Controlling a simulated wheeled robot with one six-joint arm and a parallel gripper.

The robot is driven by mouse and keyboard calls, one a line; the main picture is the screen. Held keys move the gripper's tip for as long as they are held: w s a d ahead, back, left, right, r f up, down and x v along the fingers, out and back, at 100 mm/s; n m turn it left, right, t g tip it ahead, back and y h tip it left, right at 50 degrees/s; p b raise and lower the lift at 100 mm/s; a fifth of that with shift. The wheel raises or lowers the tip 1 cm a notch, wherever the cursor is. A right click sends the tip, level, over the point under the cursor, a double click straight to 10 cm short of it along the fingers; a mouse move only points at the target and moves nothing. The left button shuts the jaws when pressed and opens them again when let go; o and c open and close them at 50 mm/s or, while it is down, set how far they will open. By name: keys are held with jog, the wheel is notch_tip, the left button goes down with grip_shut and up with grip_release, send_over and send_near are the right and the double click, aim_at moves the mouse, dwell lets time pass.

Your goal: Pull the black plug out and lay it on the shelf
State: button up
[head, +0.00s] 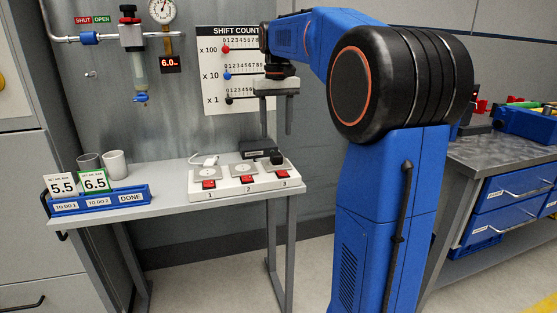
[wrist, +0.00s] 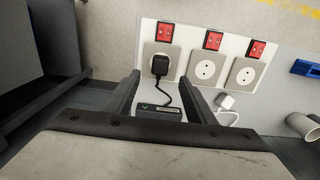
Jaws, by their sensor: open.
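The black plug (head: 277,159) sits in the socket numbered 3, at the right end of the white socket strip (head: 225,191). In the wrist view the plug (wrist: 160,66) is upright in its round socket, and its cord runs to a black box (wrist: 158,113). My gripper (head: 277,134) is open and empty above the plug, fingers pointing down. In the wrist view its fingers (wrist: 160,84) stand on either side of the plug's cord, apart from the plug. The grey shelf (head: 155,185) carries the strip.
A white plug (head: 207,161) with a cord lies behind the strip. Red switches (head: 248,179) front the sockets. Two mugs (head: 114,163) and a blue card holder (head: 100,203) stand on the left. A shift-count board (head: 228,95) hangs behind. The shelf between holder and strip is clear.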

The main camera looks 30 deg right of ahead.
aim_at(276, 154)
jog(key=shift+f, duration=4.5)
grip_shut()
jog(key=shift+r, duration=2.95)
